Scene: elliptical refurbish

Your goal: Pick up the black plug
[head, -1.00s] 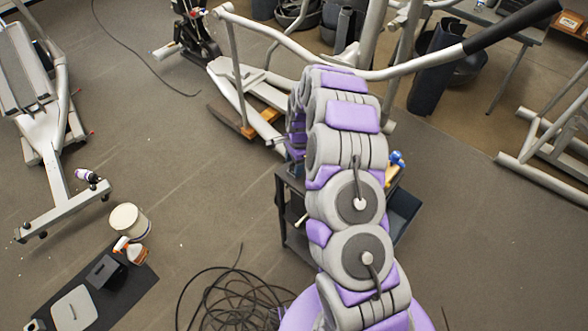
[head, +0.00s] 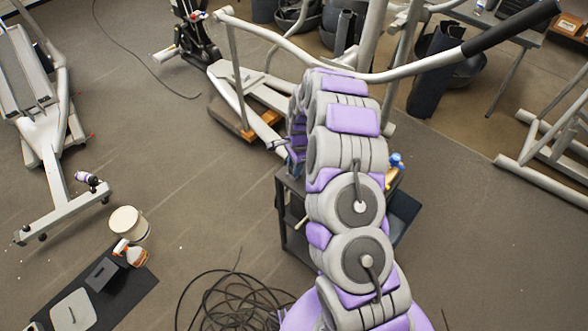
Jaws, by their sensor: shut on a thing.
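My arm rises through the middle of the head view and bends over at the top. Its far end drops behind its own grey and purple links, beside a dark cart. My gripper's fingers are hidden there, so what lies between them does not show. I cannot make out the black plug. A coil of black cable (head: 217,305) lies on the floor at the bottom, left of my arm. One loose end points up from it. Another thin black cable (head: 143,56) runs across the floor at the upper left.
The dark cart (head: 296,240) stands behind my arm. Grey elliptical frames (head: 60,212) stand at the left, top and right. Floor is clear at the right and centre left.

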